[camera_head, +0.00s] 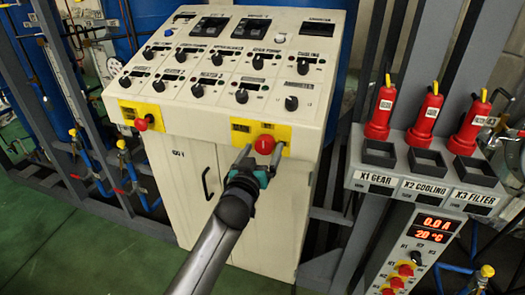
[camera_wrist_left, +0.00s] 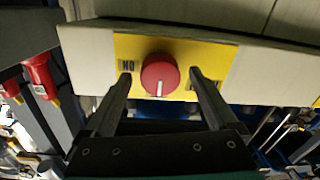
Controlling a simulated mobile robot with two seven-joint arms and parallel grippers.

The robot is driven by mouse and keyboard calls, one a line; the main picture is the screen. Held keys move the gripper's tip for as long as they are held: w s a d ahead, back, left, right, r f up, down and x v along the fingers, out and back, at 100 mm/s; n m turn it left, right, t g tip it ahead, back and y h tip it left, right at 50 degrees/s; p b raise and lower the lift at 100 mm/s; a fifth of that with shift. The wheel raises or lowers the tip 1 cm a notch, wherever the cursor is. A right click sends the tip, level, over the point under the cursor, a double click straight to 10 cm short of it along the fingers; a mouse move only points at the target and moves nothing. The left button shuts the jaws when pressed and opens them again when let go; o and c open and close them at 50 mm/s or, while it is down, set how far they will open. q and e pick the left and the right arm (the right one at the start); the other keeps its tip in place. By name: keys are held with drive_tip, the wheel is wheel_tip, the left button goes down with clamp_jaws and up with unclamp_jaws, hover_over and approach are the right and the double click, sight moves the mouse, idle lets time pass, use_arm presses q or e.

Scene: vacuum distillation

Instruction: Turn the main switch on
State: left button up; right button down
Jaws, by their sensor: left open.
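A red round knob (camera_head: 264,145) sits on a yellow plate on the front edge of the cream control cabinet. In the left wrist view the same knob (camera_wrist_left: 159,74) shows a white mark pointing down in the picture, with a label on either side. My left gripper (camera_head: 262,156) is open in front of it. In the left wrist view the two fingertips (camera_wrist_left: 160,76) lie to the left and right of the knob, apart from it. A second red knob (camera_head: 141,124) sits on another yellow plate farther left. My right gripper is not in view.
The sloped panel top (camera_head: 225,75) carries several black knobs and dark displays. At right, a grey rack (camera_head: 420,183) holds red plugs (camera_head: 380,108) above a red-digit display (camera_head: 436,228). Green floor (camera_head: 70,240) lies clear at lower left.

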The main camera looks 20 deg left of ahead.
use_arm(q)
drive_tip(key=shift+w, duration=0.15)
drive_tip(key=c, duration=1.4)
